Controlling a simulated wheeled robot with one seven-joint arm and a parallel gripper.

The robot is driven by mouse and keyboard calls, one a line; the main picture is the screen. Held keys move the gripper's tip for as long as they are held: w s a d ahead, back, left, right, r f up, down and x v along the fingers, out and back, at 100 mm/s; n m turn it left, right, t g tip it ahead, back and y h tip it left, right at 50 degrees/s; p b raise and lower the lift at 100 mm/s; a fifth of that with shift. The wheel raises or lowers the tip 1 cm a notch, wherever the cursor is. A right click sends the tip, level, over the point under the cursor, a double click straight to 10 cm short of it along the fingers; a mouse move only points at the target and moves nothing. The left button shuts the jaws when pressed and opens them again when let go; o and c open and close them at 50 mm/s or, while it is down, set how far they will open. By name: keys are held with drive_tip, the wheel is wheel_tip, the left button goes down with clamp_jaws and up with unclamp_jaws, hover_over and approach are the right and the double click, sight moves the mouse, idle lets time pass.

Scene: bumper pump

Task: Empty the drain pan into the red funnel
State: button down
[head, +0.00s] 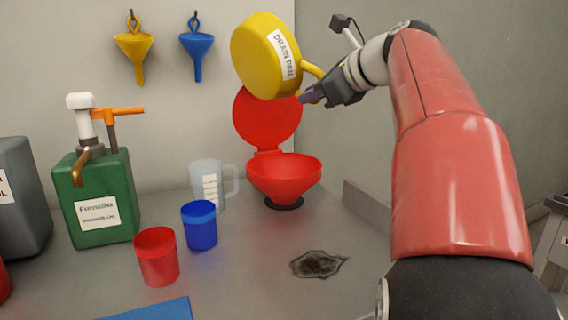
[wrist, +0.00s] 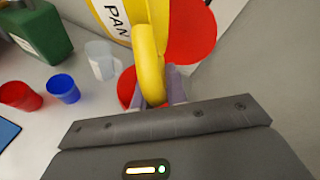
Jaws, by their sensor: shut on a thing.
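The yellow drain pan (head: 262,58) is held in the air above the red funnel (head: 284,176) in the head view. It is tilted steeply, with its labelled side facing the camera. My gripper (head: 312,97) is shut on the pan's yellow handle (wrist: 150,60), which runs between the fingers in the wrist view. The funnel stands on the counter with its round red lid (head: 268,115) raised behind it. The pan's inside is hidden, and I see no liquid stream.
A green pump can (head: 95,190), a clear measuring jug (head: 208,182), a blue cup (head: 199,226) and a red cup (head: 157,256) stand left of the funnel. A dark stain (head: 318,264) marks the counter in front. Yellow (head: 135,48) and blue (head: 197,46) funnels hang on the wall.

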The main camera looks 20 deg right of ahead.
wheel_tip(320, 180, down, 14)
drive_tip(key=b, duration=0.2)
drive_tip(key=s+a+r+n+t+h+b, duration=0.2)
drive_tip(key=a+r+n+t+h+b, duration=0.1)
drive_tip(key=a+n+b, duration=0.5)
drive_tip(key=shift+s+r+n+h+b, duration=0.25)
drive_tip(key=shift+r+n+h+b, duration=0.35)
drive_tip(key=shift+r+n+h, duration=0.45)
idle(0.3)
